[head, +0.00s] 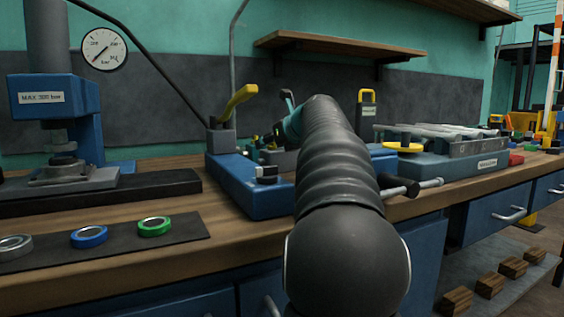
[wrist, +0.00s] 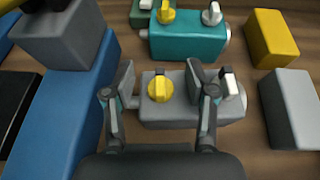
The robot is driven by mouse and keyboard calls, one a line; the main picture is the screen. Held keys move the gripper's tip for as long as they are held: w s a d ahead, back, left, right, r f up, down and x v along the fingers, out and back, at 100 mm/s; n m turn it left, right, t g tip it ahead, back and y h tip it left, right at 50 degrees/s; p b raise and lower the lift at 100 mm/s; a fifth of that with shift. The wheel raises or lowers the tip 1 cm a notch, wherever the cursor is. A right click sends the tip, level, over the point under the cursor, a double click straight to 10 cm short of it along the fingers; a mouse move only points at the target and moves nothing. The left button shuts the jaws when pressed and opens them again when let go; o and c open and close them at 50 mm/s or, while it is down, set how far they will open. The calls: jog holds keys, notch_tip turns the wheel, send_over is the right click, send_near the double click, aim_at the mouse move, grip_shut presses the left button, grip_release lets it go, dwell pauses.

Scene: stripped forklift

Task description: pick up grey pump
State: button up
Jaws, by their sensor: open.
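The grey pump (wrist: 185,108) is a grey block with a yellow knob on top and a white-and-black knob at its right end. It lies on the wooden bench in the wrist view. My gripper (wrist: 160,76) is open, with one finger over the left end of the pump and the other over its right part, near the white knob. Whether the fingers touch it I cannot tell. In the head view my arm hides most of this spot.
A similar teal pump (wrist: 188,42) lies just behind. A yellow block (wrist: 271,38) and a light grey block (wrist: 291,108) lie to the right. A long blue base (wrist: 62,105) with a grey block (wrist: 62,38) on it stands close on the left. Bare wood shows between them.

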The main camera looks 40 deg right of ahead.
grip_shut()
jog(key=shift+r, duration=0.2)
